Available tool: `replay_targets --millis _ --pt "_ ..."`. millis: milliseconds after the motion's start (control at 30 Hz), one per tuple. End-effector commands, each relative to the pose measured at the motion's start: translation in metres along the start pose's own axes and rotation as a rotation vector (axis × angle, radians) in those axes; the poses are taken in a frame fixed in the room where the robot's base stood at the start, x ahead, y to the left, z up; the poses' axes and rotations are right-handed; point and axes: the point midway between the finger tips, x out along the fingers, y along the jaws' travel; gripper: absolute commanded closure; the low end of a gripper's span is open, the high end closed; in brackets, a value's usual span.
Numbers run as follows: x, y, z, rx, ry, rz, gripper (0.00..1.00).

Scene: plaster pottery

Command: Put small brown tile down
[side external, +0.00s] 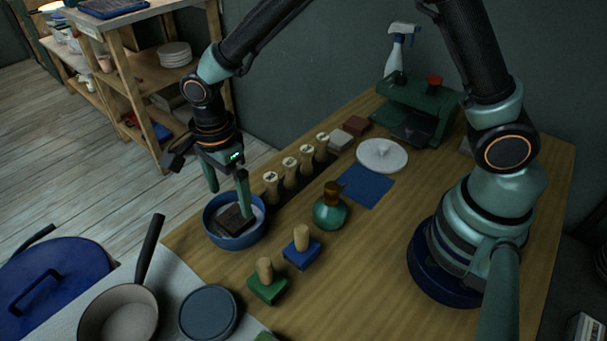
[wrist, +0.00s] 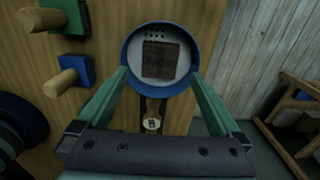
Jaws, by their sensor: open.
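The small brown tile (side external: 235,220) lies inside a blue round bowl (side external: 212,234) near the table's left edge. In the wrist view the tile (wrist: 161,60) looks like a dark square on the light, perforated inside of the blue bowl (wrist: 129,54). My gripper (side external: 228,183) is open above the bowl. One green finger reaches down beside the tile, and the other is toward the bowl's far left side. In the wrist view the two fingers (wrist: 160,73) are spread wide around the bowl's near part, with nothing held between them.
Several wooden stamps (side external: 289,166) stand in a row behind the bowl. A green-and-amber bottle (side external: 330,208), a blue-based stamp (side external: 301,250) and a green-based stamp (side external: 267,283) are to its right. A blue square mat (side external: 367,187) lies farther back. A pan (side external: 119,315) is at the front left.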

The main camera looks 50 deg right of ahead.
Motion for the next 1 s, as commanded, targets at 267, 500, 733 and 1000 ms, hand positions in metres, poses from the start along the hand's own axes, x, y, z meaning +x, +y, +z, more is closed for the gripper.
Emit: replay_targets --millis 267,500,733,1000 --pt "-0.05 -0.001 0.0 0.0 -0.002 -0.003 0.0" --pt "-0.071 0.0 -0.005 -0.026 -0.005 -0.01 0.0" --pt "-0.115 0.005 -0.052 -0.324 -0.023 -0.112 0.0" --pt "-0.16 0.035 -0.123 -0.837 0.061 -0.278 0.0"
